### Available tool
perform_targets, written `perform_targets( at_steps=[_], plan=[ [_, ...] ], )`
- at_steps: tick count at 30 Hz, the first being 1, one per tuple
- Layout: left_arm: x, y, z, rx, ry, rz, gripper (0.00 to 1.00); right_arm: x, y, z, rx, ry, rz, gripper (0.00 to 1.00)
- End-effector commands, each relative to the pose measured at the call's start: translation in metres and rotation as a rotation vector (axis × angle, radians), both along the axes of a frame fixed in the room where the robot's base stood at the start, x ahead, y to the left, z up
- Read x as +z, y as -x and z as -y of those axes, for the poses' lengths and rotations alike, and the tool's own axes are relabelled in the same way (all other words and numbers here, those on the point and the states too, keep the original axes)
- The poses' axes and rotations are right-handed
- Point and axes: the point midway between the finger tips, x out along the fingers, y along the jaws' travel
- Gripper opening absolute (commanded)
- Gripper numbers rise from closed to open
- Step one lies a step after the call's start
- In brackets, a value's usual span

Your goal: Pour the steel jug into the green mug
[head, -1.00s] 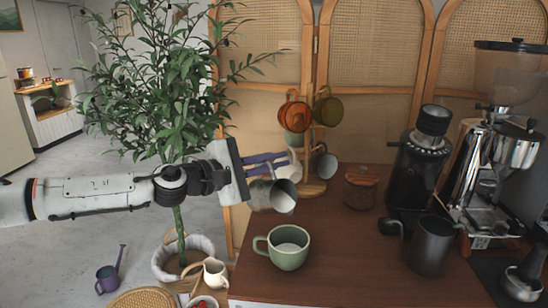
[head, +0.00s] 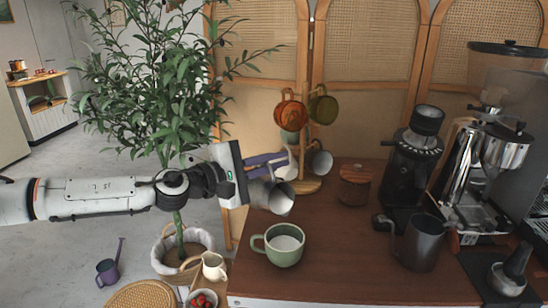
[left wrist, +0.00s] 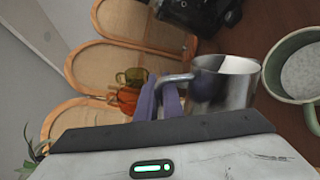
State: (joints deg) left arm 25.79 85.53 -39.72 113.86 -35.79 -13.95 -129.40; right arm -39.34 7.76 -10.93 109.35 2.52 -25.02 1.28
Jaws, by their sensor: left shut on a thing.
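The steel jug (head: 271,197) is tilted, with its mouth towards the right and down, above and a little left of the green mug. My left gripper (head: 263,167) is shut on the jug's handle; its purple fingers show on the handle in the left wrist view (left wrist: 165,98). The jug also shows there (left wrist: 232,82). The green mug (head: 284,252) stands upright on the counter with its handle to the left and something whitish inside. No stream from the jug is visible. My right gripper is not in view.
A wooden mug tree (head: 306,170) with hanging mugs stands behind the jug. A lidded jar (head: 355,185), a black grinder (head: 412,160), a dark pitcher (head: 421,245) and an espresso machine (head: 490,170) stand to the right.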

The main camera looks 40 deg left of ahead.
Motion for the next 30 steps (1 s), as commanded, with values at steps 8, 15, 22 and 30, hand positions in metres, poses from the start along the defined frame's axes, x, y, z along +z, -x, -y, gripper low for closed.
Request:
perform_targets(
  at_steps=[8, 15, 22, 30],
  plan=[
    [0.006, 0.002, 0.008, -0.001, -0.064, 0.023, 0.00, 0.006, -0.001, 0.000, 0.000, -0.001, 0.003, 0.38],
    [0.009, 0.004, 0.015, -0.001, -0.131, 0.039, 0.00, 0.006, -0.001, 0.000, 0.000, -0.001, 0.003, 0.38],
    [0.012, 0.006, 0.022, -0.001, -0.194, 0.056, 0.00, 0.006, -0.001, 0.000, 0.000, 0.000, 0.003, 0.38],
    [0.015, 0.008, 0.031, 0.000, -0.269, 0.077, 0.00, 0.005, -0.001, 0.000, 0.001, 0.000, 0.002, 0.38]
  ],
)
